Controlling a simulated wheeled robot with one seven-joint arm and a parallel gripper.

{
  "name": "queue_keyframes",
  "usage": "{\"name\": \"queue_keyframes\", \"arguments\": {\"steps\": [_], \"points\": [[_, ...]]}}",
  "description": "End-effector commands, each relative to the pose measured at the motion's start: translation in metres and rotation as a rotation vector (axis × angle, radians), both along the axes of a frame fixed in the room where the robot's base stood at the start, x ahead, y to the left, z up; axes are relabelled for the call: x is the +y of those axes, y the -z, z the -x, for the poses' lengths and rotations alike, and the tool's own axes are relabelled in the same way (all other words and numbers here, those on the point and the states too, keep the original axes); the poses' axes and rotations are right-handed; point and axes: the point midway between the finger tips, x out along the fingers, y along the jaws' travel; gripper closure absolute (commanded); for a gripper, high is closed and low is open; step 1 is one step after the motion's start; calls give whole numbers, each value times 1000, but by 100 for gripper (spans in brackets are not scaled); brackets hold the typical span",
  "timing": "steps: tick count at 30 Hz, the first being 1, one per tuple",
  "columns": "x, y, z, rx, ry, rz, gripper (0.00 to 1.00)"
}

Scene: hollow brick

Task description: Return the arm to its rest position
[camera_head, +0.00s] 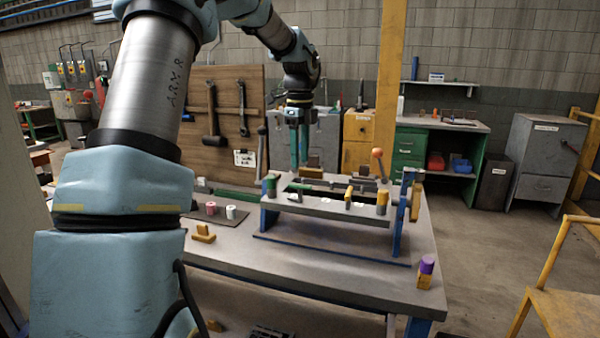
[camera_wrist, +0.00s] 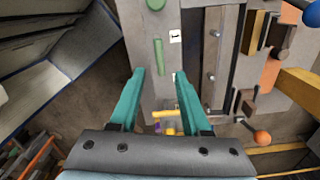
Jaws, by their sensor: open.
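My arm (camera_head: 140,110) rises at the left of the head view and bends over to the workbench. My gripper (camera_head: 300,145) hangs pointing down above the back part of the bench, near the raised grey rack (camera_head: 330,207). In the wrist view my gripper (camera_wrist: 158,95) shows two teal fingers spread apart with nothing held between them. Below and beyond the fingers lie a grey panel with a green cylinder (camera_wrist: 158,57) and a small white label marked 1 (camera_wrist: 175,36).
The workbench (camera_head: 215,262) carries a purple-topped block (camera_head: 426,268), a yellow block (camera_head: 203,233) and small red and white cylinders (camera_head: 230,212). An orange-knobbed lever (camera_head: 378,154) stands behind the rack. A yellow post (camera_head: 391,60) rises behind the bench. A yellow chair-like frame (camera_head: 560,300) stands right.

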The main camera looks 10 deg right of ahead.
Motion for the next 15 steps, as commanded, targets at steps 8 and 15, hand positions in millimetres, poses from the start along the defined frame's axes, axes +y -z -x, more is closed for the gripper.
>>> {"name": "queue_keyframes", "arguments": {"steps": [8,15], "points": [[0,-5,0,0,0,0,53],[9,1,7,-5,-87,-4,53]]}}
